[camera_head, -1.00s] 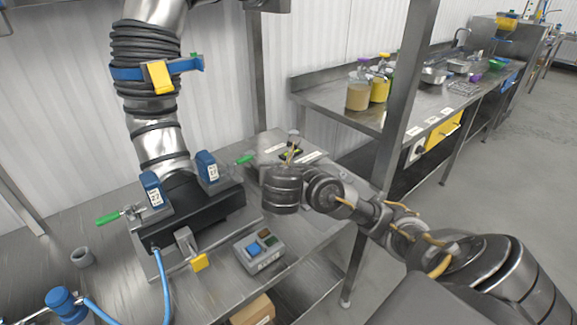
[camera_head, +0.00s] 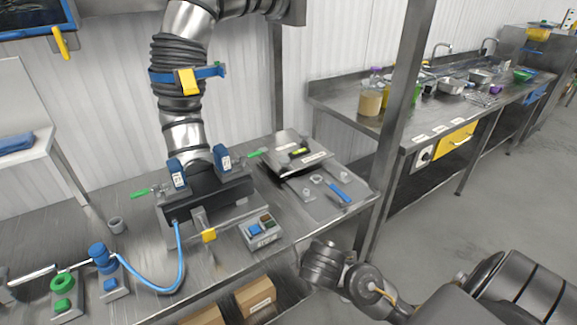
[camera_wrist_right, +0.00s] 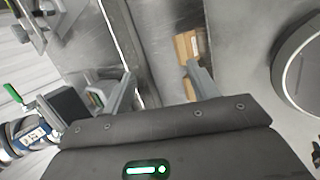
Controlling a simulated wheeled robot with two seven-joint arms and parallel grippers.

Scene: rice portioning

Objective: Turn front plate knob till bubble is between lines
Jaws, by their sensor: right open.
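A grey plate (camera_head: 283,143) with a small yellow-green bubble level (camera_head: 299,152) sits at the bench's right end in the head view. The bubble and its lines are too small to read. In front of it, small metal knob-like fittings (camera_head: 317,179) and a blue-handled piece (camera_head: 340,192) lie on a lower plate (camera_head: 325,205). My right gripper (camera_wrist_right: 160,85) is open with nothing between its fingers in the right wrist view. In the head view my right wrist is below and apart from the plates, in front of the bench; its fingers are not clear there. My left gripper is out of view.
A black clamp unit (camera_head: 207,200) with green levers stands left of the plates, under a ribbed duct (camera_head: 180,90). Cardboard boxes (camera_head: 255,297) are below. A steel post (camera_head: 400,120) rises at right.

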